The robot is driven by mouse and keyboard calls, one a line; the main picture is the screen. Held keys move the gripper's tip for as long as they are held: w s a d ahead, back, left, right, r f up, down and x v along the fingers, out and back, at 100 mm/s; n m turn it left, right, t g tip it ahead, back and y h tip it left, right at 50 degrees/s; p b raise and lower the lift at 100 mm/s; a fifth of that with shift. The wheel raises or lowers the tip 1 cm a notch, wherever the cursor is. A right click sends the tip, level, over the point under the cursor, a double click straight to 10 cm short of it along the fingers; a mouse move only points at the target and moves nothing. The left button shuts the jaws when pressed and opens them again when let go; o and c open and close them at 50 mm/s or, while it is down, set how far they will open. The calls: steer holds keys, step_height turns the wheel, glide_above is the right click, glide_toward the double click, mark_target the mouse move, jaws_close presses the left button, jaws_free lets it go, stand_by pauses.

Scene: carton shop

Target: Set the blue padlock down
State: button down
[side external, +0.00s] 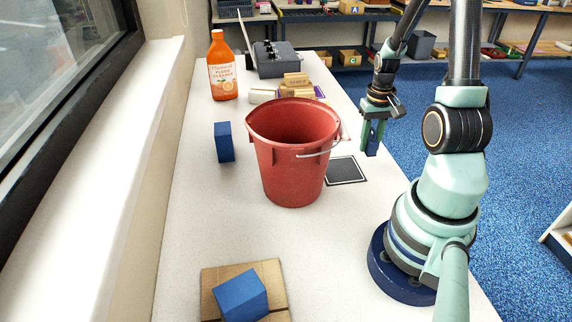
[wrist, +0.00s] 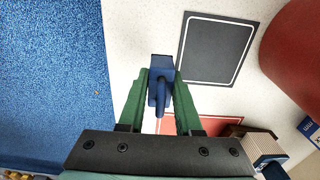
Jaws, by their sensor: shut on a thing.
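The blue padlock (wrist: 161,68) hangs between the green fingers of my gripper (wrist: 160,98) in the wrist view, with its shackle toward the gripper's base. In the side external view my gripper (side external: 375,128) is shut on the padlock (side external: 372,148), whose body shows below the fingertips. The padlock is held near the table's right edge, beside a black square mat with a white border (side external: 346,171). In the wrist view this mat (wrist: 217,48) lies to the upper right of the padlock, not under it. The padlock looks clear of the tabletop, but its exact height is hard to tell.
A red bucket (side external: 293,165) stands left of the mat. Blue blocks stand on the table (side external: 224,142) and on a cardboard piece (side external: 240,296). An orange bottle (side external: 222,68), wooden blocks (side external: 297,80) and a grey box (side external: 272,60) are farther back. The front middle of the white table (side external: 240,225) is clear.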

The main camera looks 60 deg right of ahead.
mark_target(368, 152)
steer(key=shift+f, duration=1.7)
steer(key=shift+f, duration=0.1)
steer(key=c, duration=0.6)
jaws_free()
step_height(368, 152, up, 12)
steer(key=shift+r, duration=0.1)
